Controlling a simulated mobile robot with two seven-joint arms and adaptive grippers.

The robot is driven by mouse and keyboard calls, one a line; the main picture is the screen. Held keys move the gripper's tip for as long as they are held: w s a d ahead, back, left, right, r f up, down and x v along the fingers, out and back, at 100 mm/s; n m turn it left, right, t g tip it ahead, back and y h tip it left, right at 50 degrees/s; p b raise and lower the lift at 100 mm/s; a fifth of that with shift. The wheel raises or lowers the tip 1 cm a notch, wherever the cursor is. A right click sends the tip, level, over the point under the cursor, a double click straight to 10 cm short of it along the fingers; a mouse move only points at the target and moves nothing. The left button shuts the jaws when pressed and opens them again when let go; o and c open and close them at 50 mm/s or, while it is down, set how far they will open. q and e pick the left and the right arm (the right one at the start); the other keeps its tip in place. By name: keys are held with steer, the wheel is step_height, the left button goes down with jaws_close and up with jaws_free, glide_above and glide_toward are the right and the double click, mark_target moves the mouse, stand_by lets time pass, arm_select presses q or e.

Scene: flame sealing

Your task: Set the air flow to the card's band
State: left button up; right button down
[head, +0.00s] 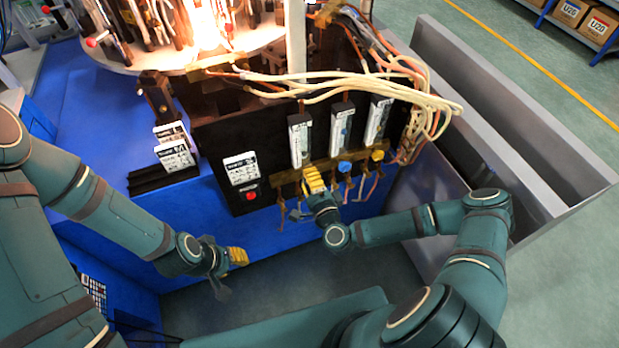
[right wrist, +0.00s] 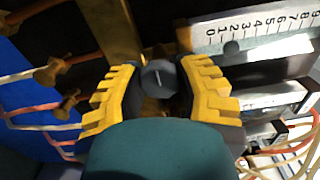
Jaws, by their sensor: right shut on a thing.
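Three upright flow meters stand on the dark front panel: left (head: 300,142), middle (head: 342,128) and right (head: 378,120). The middle one has a blue knob (head: 344,166) below it and the right one a yellow knob (head: 377,155). My right gripper (head: 314,180) is below the left meter. In the right wrist view its yellow fingers are shut on a dark grey knob (right wrist: 158,76). Beside it, a dark float (right wrist: 232,47) sits near the low end of a meter scale (right wrist: 262,28). White cards (head: 176,157) stand at the left; their print is too small to read. My left gripper (head: 236,258) hangs empty.
A white label (head: 241,168) and a red button (head: 251,195) are on the panel left of the meters. Pale hoses (head: 430,105) loop over the meters to the right. A glowing burner turntable (head: 180,45) is above. Grey metal walls (head: 480,75) stand at the right.

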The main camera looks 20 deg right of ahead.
steer(key=shift+r, duration=0.1)
steer(key=c, duration=0.6)
jaws_free()
steer(key=shift+w, duration=0.1)
steer(key=shift+o, duration=0.2)
steer(key=s, duration=0.7)
steer(key=shift+s+d, duration=0.3)
steer(key=shift+d, duration=0.1)
